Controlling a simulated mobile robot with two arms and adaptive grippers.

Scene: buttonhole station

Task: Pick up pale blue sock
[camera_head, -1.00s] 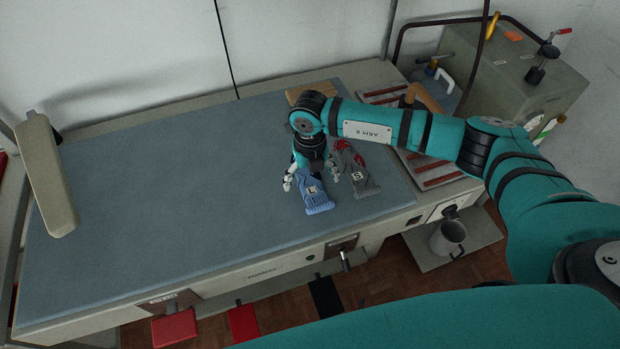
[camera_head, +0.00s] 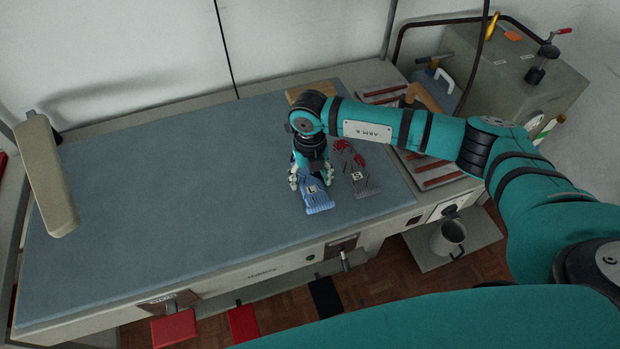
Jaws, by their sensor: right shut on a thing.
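The pale blue sock (camera_head: 317,199) lies on the blue-grey table top (camera_head: 180,200), right of its middle and near the front edge. It has a pale tag with a dark mark. My right gripper (camera_head: 311,181) points down over the sock's far part and is shut on it, with a finger on each side. The sock's far end is hidden under the gripper. The near end, with ribbed cuff, shows and appears to rest on the table. My left gripper is not in view.
A grey and red sock (camera_head: 364,184) lies close to the right of the gripper. A wooden block (camera_head: 307,92) is behind my wrist. A padded beige arm (camera_head: 48,180) stands at the left. The table's left and middle are clear.

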